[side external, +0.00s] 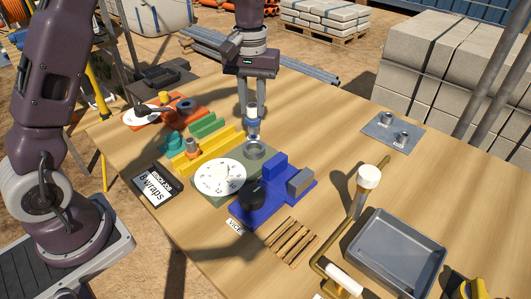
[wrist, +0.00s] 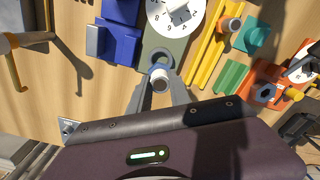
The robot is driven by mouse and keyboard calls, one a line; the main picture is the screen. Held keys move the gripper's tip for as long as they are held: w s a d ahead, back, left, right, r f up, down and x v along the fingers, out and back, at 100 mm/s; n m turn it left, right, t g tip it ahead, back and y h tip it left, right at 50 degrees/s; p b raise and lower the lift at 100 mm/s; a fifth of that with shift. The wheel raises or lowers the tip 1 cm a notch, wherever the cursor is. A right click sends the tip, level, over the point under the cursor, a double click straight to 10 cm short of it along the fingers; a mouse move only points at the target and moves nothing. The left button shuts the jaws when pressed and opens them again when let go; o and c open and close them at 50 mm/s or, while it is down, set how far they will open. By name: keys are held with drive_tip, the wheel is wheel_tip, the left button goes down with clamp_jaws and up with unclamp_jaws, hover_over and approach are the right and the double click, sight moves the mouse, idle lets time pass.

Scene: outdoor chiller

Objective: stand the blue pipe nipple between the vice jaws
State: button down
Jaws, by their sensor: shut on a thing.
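The blue pipe nipple (side external: 253,124), a short grey tube with a blue band, is upright between the fingertips of my gripper (side external: 253,108). My gripper is shut on it, above or at a grey ring on the olive dial plate; I cannot tell whether they touch. The wrist view shows the nipple end-on (wrist: 160,78) between the fingers (wrist: 160,88). The blue vice (side external: 262,207) lies to the right of the dial plate, with a blue jaw block (side external: 275,166), a grey jaw block (side external: 300,182) and a black knob (side external: 251,194). No part shows between the jaws.
The olive plate carries a white dial (side external: 219,177) and the grey ring (side external: 255,150). Yellow and green rails (side external: 205,150) stand left. Brown sticks (side external: 290,240), a standing white-capped tool (side external: 366,180) and a grey tray (side external: 395,255) lie right. Bare wood surrounds the grey fittings plate (side external: 393,132).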

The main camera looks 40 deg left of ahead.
drive_tip(key=d+r+m, duration=0.1)
drive_tip(key=d+m, duration=0.5)
drive_tip(key=d, duration=0.5)
drive_tip(key=shift+d, duration=0.3)
drive_tip(key=shift+f, duration=2.5)
drive_tip(key=shift+f, duration=0.25)
drive_tip(key=shift+f, duration=1.25)
